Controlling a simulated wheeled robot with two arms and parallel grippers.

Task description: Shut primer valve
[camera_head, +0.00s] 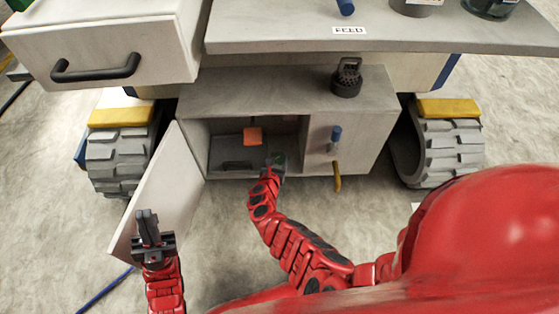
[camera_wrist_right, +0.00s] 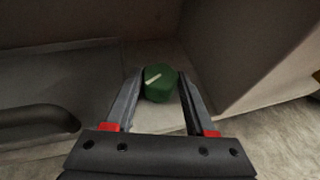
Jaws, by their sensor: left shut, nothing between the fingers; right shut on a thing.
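The primer valve appears to be a green knob (camera_wrist_right: 159,84) with a white pointer line, low inside the open cabinet; the pointer slants in the right wrist view. It also shows as a small green spot in the head view (camera_head: 279,158). My right gripper (camera_wrist_right: 160,90) reaches into the cabinet and is shut on the green knob, with one finger on each side of it. My left gripper (camera_head: 148,225) is shut and empty, in front of the open cabinet door. The knob's base is hidden.
The white cabinet door (camera_head: 165,185) stands open on the left. An orange note (camera_head: 252,135) is on the cabinet's back wall. A dark handle (camera_wrist_right: 35,122) lies left of the knob.

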